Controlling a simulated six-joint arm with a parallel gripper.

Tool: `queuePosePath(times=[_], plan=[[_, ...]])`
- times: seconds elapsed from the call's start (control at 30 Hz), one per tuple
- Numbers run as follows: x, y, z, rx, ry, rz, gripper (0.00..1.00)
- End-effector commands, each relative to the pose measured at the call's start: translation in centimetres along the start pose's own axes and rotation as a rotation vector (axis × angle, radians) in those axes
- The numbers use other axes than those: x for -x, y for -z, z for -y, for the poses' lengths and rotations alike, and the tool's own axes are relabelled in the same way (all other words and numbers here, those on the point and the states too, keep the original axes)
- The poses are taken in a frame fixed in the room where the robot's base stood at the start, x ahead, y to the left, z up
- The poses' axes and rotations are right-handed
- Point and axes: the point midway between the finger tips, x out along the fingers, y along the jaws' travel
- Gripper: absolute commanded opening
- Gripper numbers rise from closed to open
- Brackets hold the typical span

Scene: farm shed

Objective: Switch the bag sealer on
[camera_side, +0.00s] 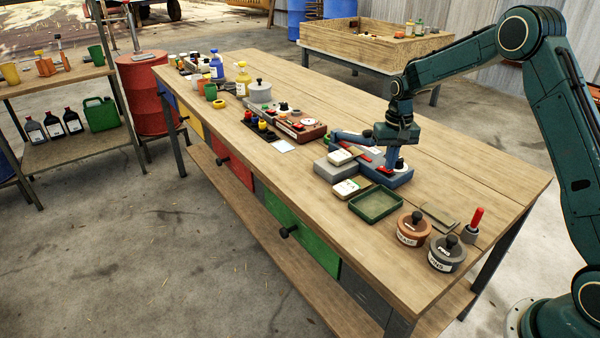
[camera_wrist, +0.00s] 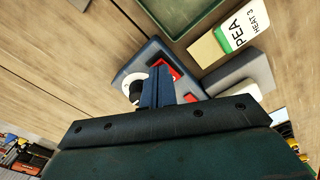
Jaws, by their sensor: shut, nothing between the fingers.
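The bag sealer (camera_side: 397,178) is a blue-grey box on the bench, with a blue arm (camera_side: 350,138) reaching left from it. In the wrist view the sealer (camera_wrist: 150,50) shows a red switch (camera_wrist: 168,68) and a white dial with a black knob (camera_wrist: 133,88). My gripper (camera_side: 389,167) points down over the sealer's top, shut and empty. In the wrist view its fingertips (camera_wrist: 157,72) are right beside the red switch and partly cover it. I cannot tell whether they touch it, or which way the switch is set.
A labelled bag (camera_side: 352,187) reading "PEA HEAT 3" lies in front of the sealer, near a green tray (camera_side: 377,203). Lidded brown (camera_side: 412,229) and grey (camera_side: 447,254) pots stand nearer the bench end. A brown box device (camera_side: 300,127) stands farther left.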

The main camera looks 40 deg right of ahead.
Motion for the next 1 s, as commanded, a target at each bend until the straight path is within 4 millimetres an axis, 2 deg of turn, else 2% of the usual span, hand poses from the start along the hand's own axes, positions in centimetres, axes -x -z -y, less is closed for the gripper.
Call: queuePosePath(times=[1.0], plan=[[-0.95, -0.01, 0.00, 0.000, 0.000, 0.000, 0.00]])
